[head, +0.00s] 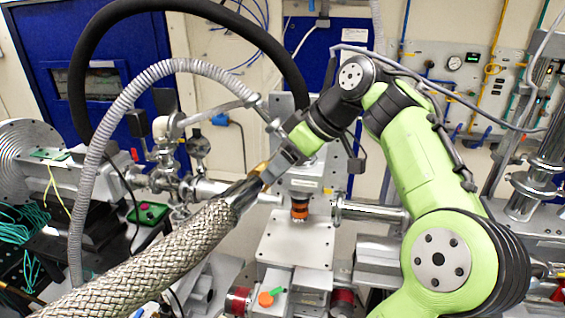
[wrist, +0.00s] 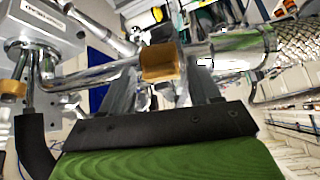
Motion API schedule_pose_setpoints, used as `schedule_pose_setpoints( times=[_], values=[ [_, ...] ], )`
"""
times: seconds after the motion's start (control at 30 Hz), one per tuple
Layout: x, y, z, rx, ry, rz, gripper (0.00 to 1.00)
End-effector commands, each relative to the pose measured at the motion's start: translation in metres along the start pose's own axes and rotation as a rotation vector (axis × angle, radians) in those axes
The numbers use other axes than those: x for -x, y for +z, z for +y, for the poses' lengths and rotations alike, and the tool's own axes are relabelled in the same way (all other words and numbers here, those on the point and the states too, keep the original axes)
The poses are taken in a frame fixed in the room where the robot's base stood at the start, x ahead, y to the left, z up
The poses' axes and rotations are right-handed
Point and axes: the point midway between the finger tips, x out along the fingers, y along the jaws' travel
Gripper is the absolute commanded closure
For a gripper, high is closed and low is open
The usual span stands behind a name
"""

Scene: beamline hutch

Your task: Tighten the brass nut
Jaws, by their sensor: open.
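The brass nut (wrist: 162,62) sits on a shiny metal tube in the middle of the wrist view. It also shows, small and partly hidden, at the end of my gripper in the head view (head: 261,168). My gripper (wrist: 163,76) is open, with one grey finger on each side of the nut. I cannot tell whether either finger touches it. A braided metal hose (head: 150,260) runs from the lower left up to a smooth metal end beside the nut. The hose also shows right of the nut in the wrist view (wrist: 295,42).
A grey block (wrist: 45,35) with bent tubing and a second brass fitting (wrist: 12,90) is at the left of the wrist view. A grey corrugated hose (head: 90,190) and a thick black hose (head: 78,85) arch at the left. A metal plate (head: 295,240) lies below my gripper.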

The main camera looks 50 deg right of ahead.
Motion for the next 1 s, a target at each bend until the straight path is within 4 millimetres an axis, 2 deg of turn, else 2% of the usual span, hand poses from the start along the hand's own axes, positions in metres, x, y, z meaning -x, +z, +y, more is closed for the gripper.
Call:
schedule_pose_setpoints(
  times=[0.17, 0.4, 0.6, 0.8, 1.0],
  values=[
    [0.009, 0.000, 0.001, -0.001, 0.001, 0.001, 0.38],
    [0.065, -0.001, 0.000, 0.002, 0.002, 0.006, 0.38],
    [0.099, -0.001, 0.002, 0.000, 0.005, 0.002, 0.38],
    [0.117, 0.000, 0.000, 0.000, 0.007, 0.005, 0.38],
    [0.120, 0.000, 0.000, 0.000, 0.007, 0.007, 0.38]
  ],
)
